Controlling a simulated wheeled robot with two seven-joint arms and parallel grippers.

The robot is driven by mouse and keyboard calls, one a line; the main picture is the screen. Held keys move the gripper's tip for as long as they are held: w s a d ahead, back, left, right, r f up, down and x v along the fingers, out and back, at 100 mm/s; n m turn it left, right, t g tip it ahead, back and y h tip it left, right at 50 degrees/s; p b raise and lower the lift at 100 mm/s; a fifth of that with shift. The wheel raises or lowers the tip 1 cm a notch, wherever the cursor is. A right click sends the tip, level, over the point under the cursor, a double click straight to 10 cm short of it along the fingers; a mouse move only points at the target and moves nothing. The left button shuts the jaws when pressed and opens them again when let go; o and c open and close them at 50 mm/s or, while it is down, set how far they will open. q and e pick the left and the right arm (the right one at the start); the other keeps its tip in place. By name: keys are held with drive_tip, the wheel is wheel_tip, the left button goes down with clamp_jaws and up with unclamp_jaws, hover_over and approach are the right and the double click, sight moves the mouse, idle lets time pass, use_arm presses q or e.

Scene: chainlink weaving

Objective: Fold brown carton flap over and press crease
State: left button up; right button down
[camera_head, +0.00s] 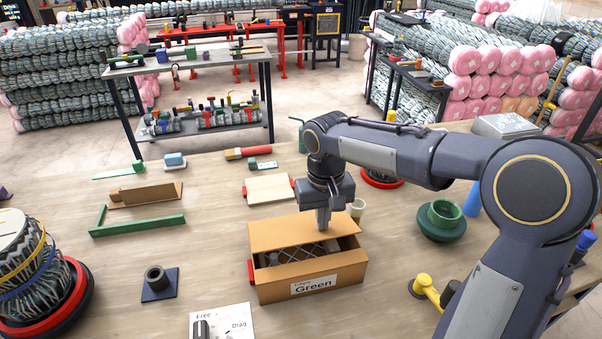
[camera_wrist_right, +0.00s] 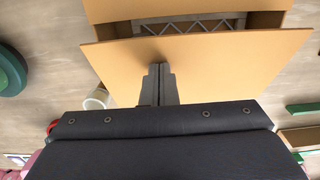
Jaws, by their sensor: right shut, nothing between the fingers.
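The brown carton (camera_head: 312,279) labelled "Green" stands on the table in the head view, with wire mesh (camera_head: 297,254) showing inside. Its brown flap (camera_head: 290,232) lies at the far side, partly over the opening, and a gap stays open along the near side. My right gripper (camera_head: 323,228) is shut and empty, with its fingertips down at the flap. In the right wrist view the shut fingers (camera_wrist_right: 158,72) point at the middle of the flap (camera_wrist_right: 215,62), and the mesh shows in a slot beyond it. Whether the tips touch the flap I cannot tell. My left gripper is out of view.
A small pale cup (camera_head: 356,208) stands right behind the carton. A red-edged wooden board (camera_head: 268,188) lies behind it. A green bowl-like part (camera_head: 441,219) and a yellow tool (camera_head: 427,290) are to the right. A white sheet (camera_head: 222,322) lies front left. The table left of the carton has free room.

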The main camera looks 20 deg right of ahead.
drive_tip(key=shift+s+f, duration=0.2)
drive_tip(key=shift+f, duration=0.3)
drive_tip(key=shift+b, duration=0.3)
drive_tip(key=shift+s+f+b, duration=0.15)
drive_tip(key=shift+f+b, duration=0.55)
drive_tip(key=shift+f, duration=0.55)
wheel_tip(320, 180, up, 7)
drive_tip(key=p, duration=0.6)
drive_tip(key=shift+r, duration=0.15)
